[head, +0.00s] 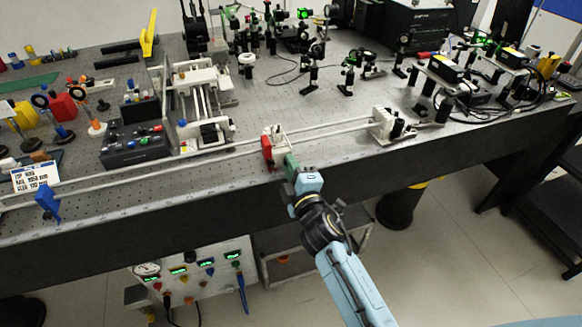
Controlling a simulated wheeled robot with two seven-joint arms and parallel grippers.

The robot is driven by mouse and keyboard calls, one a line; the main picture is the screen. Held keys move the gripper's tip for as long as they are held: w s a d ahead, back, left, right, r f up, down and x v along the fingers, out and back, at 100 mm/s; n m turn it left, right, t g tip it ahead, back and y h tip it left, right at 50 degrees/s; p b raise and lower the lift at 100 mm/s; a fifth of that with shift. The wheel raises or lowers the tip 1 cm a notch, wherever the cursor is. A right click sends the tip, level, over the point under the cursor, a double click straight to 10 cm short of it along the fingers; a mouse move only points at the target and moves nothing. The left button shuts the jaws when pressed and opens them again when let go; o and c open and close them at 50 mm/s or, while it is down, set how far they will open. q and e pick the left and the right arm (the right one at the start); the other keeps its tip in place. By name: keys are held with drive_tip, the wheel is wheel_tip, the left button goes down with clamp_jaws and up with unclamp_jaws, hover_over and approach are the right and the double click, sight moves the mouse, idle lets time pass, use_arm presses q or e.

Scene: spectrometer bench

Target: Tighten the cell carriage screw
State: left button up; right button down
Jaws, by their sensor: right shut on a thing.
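The cell carriage (279,137), a small white block with a red part (267,149) on its left side, sits on the long pale rail (335,128) near the front edge of the bench. My right gripper (289,160) reaches up from below right to the front of the carriage. It is shut at the carriage's screw; the screw itself is hidden behind the fingers and too small to make out. My left gripper is not in view.
A white end block (386,122) stands on the rail to the right, and a blue clamp (47,203) at far left. The bench's front edge lies under my right wrist.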

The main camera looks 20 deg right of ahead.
drive_tip(key=shift+m, duration=0.3)
idle(0.4)
drive_tip(key=c, duration=1.7)
unclamp_jaws()
drive_tip(key=s, duration=1.3)
drive_tip(key=shift+s+d, duration=0.2)
drive_tip(key=shift+d, duration=0.05)
